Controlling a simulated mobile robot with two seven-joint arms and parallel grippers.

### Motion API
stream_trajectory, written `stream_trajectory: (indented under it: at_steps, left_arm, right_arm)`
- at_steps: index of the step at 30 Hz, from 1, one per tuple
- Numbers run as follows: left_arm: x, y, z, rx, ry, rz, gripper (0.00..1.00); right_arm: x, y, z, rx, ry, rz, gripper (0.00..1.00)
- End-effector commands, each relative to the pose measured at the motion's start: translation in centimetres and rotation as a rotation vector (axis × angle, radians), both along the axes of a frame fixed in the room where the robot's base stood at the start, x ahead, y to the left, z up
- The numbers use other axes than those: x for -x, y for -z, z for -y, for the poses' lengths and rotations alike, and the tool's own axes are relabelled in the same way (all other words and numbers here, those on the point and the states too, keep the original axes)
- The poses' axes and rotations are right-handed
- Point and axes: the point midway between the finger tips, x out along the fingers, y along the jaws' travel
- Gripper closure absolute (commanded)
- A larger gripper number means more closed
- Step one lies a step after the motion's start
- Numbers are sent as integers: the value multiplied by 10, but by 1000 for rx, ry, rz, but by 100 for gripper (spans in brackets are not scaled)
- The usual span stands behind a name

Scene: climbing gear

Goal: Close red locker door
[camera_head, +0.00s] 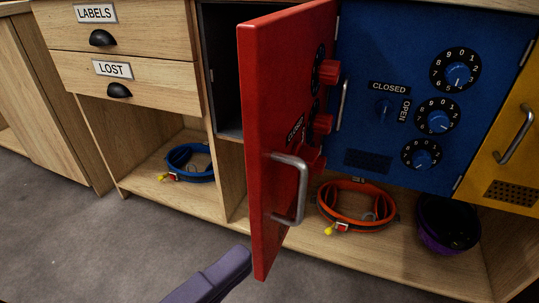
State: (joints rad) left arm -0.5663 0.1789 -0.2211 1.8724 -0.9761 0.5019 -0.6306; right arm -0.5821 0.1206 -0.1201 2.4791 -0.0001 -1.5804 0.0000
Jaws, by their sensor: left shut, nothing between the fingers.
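The red locker door (285,120) stands open, swung out toward me, with its handle (290,190) and red dials (325,72) in view. The dark inside of its locker (228,80) shows to the left of the door. My left gripper (238,262) is at the bottom of the view, just left of the door's lower edge. It is shut and empty; I cannot tell whether it touches the door. My right gripper is not in view.
A blue locker door (420,100) and a yellow door (510,140) are closed on the right. Drawers (140,75) are at the left. The grey floor (80,240) is clear.

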Motion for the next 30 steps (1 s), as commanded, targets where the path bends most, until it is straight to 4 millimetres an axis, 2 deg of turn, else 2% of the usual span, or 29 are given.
stream_trajectory:
  at_steps: [5,16,22,30]
  left_arm:
    - [-17,-3,14,3,3,7,100]
    - [-77,-3,64,5,1,4,100]
    - [-86,-1,35,1,-1,1,100]
    - [-89,-2,25,4,0,0,100]
  right_arm:
    - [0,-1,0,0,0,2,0]
    - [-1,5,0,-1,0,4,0]
    - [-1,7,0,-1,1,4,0]
    - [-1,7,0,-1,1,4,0]
